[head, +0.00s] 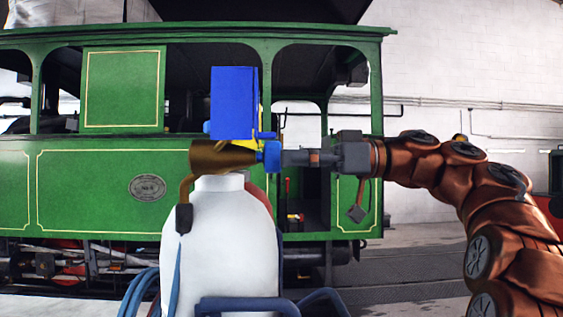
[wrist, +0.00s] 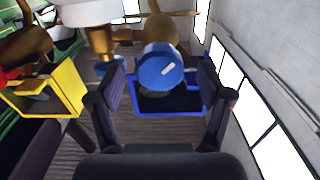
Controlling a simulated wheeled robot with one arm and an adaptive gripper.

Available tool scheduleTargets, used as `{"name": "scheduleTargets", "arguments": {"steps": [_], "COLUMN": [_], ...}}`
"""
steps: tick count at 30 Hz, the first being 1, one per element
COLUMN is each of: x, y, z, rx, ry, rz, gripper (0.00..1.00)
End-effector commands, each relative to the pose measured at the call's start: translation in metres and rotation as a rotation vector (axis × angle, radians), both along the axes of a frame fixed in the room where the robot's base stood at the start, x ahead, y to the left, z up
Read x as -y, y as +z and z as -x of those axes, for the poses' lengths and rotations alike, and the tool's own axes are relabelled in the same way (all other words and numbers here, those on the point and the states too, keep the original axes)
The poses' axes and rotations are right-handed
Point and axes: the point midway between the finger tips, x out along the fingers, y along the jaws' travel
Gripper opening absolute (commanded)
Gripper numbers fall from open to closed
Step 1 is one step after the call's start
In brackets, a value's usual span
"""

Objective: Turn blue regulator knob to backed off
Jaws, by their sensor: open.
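The blue regulator knob (head: 272,156) sits on the right end of a brass regulator body (head: 220,155), above a white tank (head: 220,235). In the wrist view the round blue knob (wrist: 160,70) faces me, with a short white mark slanting up to the right. My gripper (head: 288,157) is just right of the knob and level with it. In the wrist view my gripper (wrist: 162,92) is open, one dark finger on each side of the knob. The fingers look apart from it; I cannot tell how far the tips reach past its face.
A tall blue panel (head: 233,100) and a yellow tray (wrist: 50,92) are close to the regulator. A blue tray (wrist: 182,107) shows behind the knob. Blue hoses (head: 140,290) hang beside the tank. The green tram (head: 90,185) stands behind.

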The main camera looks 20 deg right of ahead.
Motion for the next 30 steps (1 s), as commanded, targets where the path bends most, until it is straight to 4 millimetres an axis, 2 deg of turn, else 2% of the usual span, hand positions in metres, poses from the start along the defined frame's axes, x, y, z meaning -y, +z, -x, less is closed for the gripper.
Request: {"name": "scheduleTargets", "arguments": {"steps": [6,15,30], "x": [-0.0131,-0.014,-0.0138], "y": [0.0001,-0.0002,-0.0002], "z": [-0.005,-0.0055,-0.0054], "rx": [-0.001,-0.001,-0.001], "ry": [-0.002,-0.002,-0.002], "rz": [-0.001,0.0,-0.001], "gripper": [0.79,0.78,0.25]}}
